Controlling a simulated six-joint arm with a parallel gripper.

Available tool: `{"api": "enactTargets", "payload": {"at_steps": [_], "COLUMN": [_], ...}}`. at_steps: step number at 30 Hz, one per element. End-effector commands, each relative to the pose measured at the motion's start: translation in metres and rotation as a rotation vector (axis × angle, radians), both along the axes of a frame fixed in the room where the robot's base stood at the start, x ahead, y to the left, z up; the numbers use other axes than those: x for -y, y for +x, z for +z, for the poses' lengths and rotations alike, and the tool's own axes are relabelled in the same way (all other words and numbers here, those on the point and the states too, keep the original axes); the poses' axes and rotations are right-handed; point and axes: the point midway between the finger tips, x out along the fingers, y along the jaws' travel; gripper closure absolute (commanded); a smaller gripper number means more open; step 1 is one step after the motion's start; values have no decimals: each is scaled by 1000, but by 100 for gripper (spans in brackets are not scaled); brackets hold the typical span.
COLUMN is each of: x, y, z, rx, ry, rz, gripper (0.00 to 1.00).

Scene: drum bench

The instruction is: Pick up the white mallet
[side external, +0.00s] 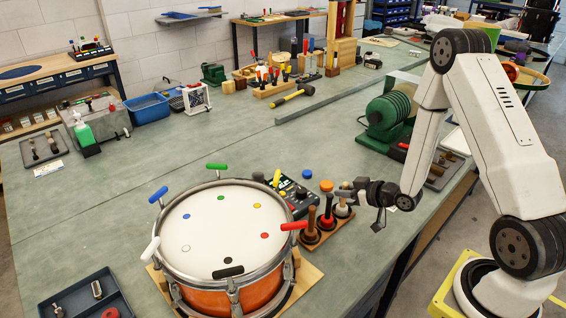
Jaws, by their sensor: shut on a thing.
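A wooden rack (322,236) stands right of the drum and holds several upright mallets. The white mallet (342,208) is at the rack's right end, with its pale lower part showing and its top partly hidden by the jaws. My gripper (347,194) reaches in from the right and is shut on the white mallet's upper part. The mallet looks upright and at the rack; whether its foot is clear of it I cannot tell. An orange-topped mallet (326,187) stands close to the jaws, and a brown one (311,220) stands in front.
The drum (215,232) has coloured handles around its rim; a red handle (294,226) points toward the rack. A dark electronic box (297,197) sits behind the rack. A green machine (390,115) stands farther back. Bench surface at the left middle is clear.

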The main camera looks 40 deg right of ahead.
Motion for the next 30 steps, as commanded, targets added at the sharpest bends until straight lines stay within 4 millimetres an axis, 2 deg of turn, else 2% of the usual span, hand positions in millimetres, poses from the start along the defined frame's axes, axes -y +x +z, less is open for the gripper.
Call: {"api": "enactTargets", "payload": {"at_steps": [8, 14, 30], "x": [0, 0, 0], "y": [0, 0, 1], "z": [2, 12, 68], "rx": [0, 1, 4], "ry": [0, 0, -2], "rz": [0, 0, 0], "gripper": [100, 100, 100]}}
